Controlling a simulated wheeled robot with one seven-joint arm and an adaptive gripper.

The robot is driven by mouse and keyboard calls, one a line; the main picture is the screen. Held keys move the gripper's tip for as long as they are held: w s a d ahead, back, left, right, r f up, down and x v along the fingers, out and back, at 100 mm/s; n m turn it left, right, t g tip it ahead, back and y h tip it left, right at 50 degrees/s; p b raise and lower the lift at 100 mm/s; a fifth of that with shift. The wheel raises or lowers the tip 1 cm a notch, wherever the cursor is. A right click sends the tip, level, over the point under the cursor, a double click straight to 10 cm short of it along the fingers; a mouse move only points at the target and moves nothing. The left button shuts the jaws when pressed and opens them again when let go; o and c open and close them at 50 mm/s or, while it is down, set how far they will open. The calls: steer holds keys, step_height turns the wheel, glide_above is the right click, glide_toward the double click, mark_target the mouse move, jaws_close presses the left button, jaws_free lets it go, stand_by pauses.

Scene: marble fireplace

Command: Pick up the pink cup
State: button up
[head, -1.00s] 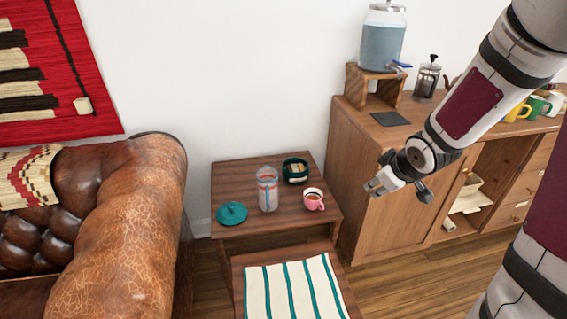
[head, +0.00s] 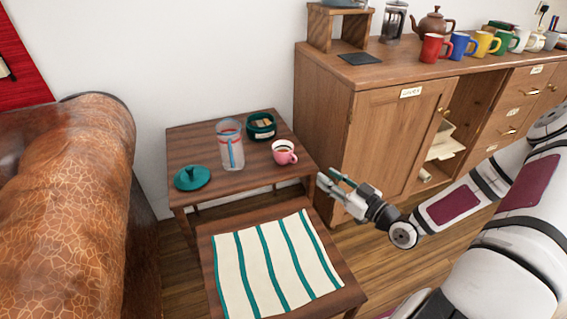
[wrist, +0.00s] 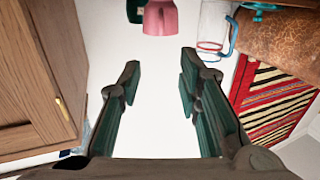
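In the wrist view my two fingers (wrist: 156,85) are spread wide, and the pink cup (wrist: 161,17) shows at the top middle, beyond the fingertips, partly cut off by the frame edge.
Beside the cup are a dark green container (head: 261,127), a clear glass pitcher (head: 230,145) and a teal lid (head: 191,178). A lower table with a striped cloth (head: 275,268) stands in front. A wooden cabinet (head: 385,135) is at the right, a leather sofa (head: 75,200) at the left.

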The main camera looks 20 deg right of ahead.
steer(key=b, duration=0.2)
glide_toward(297, 157)
steer(key=x, duration=0.5)
steer(key=b+x, duration=0.2)
steer(key=x, duration=0.2)
steer(key=shift+w+a+f, duration=0.1)
steer(key=shift+w, duration=0.25)
jaws_close()
